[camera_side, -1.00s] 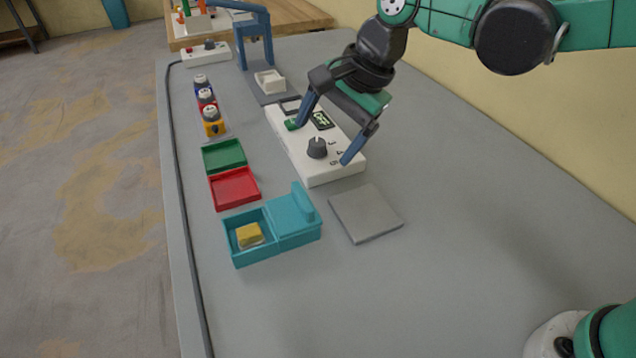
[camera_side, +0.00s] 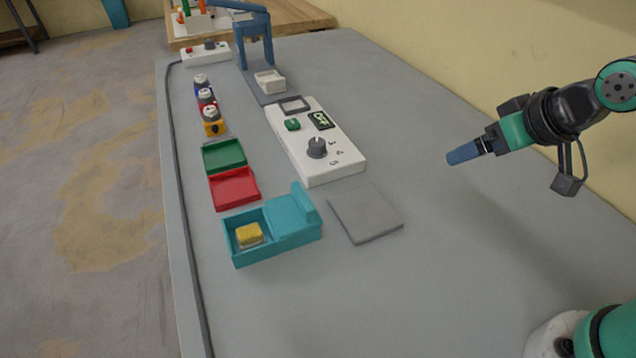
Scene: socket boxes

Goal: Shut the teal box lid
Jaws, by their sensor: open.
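The teal box (camera_side: 262,252) stands near the front left of the table. Its left part is open and a yellow block (camera_side: 249,235) lies inside. The teal lid (camera_side: 290,213) covers the right part of the box, with an upright tab (camera_side: 305,201) at its right end. My gripper (camera_side: 462,154) is over the right side of the table, well to the right of the box and above the surface. It is open and holds nothing that shows. It is seen edge-on, so its fingers overlap.
A grey square plate (camera_side: 366,213) lies right of the box. A white panel with a dial (camera_side: 317,147) stands behind it. Red (camera_side: 235,188) and green (camera_side: 224,155) trays lie behind the box. A dark cable (camera_side: 180,200) runs along the left edge.

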